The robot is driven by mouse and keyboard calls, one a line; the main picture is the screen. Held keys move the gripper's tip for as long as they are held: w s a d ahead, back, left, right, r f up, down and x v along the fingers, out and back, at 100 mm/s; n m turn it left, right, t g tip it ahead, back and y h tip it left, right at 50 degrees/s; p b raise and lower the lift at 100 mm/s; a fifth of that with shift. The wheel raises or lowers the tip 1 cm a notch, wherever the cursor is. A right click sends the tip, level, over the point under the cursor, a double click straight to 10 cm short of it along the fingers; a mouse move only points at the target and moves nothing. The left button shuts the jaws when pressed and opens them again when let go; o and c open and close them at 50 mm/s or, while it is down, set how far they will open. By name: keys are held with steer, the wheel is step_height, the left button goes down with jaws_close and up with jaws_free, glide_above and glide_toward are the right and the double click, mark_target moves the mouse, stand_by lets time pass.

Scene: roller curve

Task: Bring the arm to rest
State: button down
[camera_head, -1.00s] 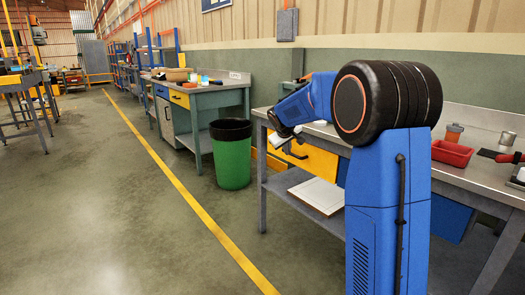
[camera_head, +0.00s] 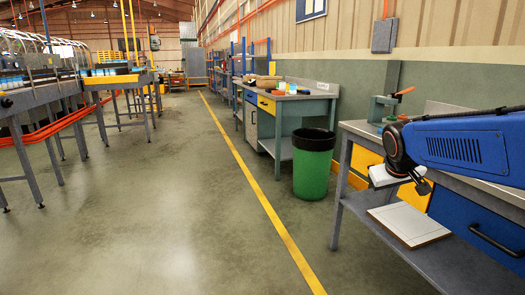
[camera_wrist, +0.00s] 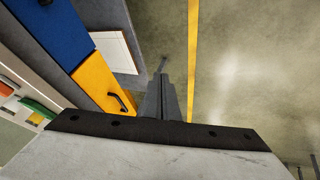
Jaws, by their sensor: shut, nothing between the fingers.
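My gripper (camera_head: 423,187) is at the end of my blue arm, which comes in from the right edge in the head view. It hangs in front of the near workbench (camera_head: 353,127), above the level of its lower shelf. In the wrist view my dark gripper fingers (camera_wrist: 163,70) are together with nothing between them, over the floor beside the bench. My arm hides part of the bench top and its drawers.
A white board (camera_head: 410,224) lies on the lower shelf; it also shows in the wrist view (camera_wrist: 115,50). A green bin (camera_head: 313,168) stands beyond the bench. A conveyor table (camera_head: 40,95) is at left. The floor along the yellow line (camera_head: 250,180) is clear.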

steer(key=s+a+f+y, duration=0.1)
steer(key=s+a+f, duration=0.1)
steer(key=s, duration=0.7)
steer(key=s+a+f, duration=0.3)
steer(key=s+f, duration=0.1)
steer(key=s, duration=0.5)
steer(key=s+a+f+y, duration=0.1)
steer(key=s+a+f, duration=0.1)
steer(key=s, duration=0.7)
steer(key=shift+s+a+f+m+g+y, duration=0.15)
steer(key=shift+a+f+m+g+y, duration=0.2)
steer(key=shift+f, duration=0.4)
